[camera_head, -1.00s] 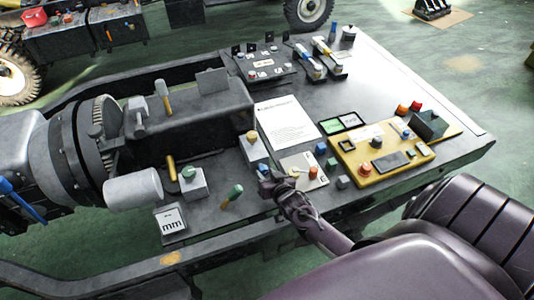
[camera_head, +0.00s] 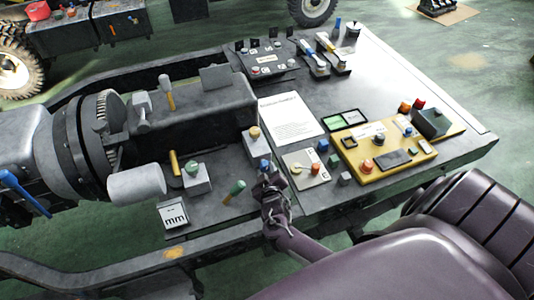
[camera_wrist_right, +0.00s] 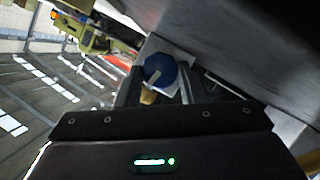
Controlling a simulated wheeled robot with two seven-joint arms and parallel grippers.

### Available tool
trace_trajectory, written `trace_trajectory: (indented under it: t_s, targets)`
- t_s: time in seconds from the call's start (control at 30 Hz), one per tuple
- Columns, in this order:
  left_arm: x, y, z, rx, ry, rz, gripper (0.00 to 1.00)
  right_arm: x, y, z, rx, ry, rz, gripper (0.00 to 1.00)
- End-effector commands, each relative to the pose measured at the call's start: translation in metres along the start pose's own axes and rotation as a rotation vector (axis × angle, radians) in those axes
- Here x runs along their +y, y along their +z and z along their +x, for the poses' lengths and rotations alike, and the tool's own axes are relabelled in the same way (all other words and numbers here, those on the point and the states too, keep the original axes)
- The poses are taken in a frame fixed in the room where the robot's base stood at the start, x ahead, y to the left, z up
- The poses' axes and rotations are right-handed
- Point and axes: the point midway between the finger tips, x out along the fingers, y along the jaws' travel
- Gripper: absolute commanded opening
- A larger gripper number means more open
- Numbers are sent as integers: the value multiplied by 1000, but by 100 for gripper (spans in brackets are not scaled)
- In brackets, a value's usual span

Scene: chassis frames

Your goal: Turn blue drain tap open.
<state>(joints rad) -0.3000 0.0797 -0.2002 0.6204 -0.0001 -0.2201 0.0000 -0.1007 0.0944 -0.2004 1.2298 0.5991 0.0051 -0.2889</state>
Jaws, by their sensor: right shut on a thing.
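The blue drain tap (camera_wrist_right: 160,72) shows in the right wrist view as a blue knob with a pale bar on its face, in front of a white plate. In the head view its blue top (camera_head: 264,164) shows just above my right gripper (camera_head: 267,182), at the front edge of the bench. My right gripper also fills the lower wrist view (camera_wrist_right: 160,88), with one finger on each side of the knob, shut on it. The fingers hide part of the knob's sides. My left gripper is not in view.
Close by stand a white panel with a red button (camera_head: 314,168), a green-topped handle (camera_head: 236,188) and a grey box with a green knob (camera_head: 195,178). A yellow control board (camera_head: 385,150) lies to the right. A white sheet (camera_head: 290,117) lies behind.

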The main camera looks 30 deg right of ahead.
Motion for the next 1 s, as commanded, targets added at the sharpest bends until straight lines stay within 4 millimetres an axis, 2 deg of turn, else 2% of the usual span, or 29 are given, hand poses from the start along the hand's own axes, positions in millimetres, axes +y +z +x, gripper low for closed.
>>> trace_trajectory:
  t_s: [0.7, 0.73, 0.77, 1.0]
  targets:
    - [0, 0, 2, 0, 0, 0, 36, -1, 0, 0, 1, 27, -67, 12]
    - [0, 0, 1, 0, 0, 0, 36, -1, 0, 0, 1, 27, -67, 39]
    - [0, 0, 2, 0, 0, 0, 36, -1, 0, 0, 1, 27, -66, 43]
    - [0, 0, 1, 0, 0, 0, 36, -1, 0, 0, 1, 27, -66, 44]
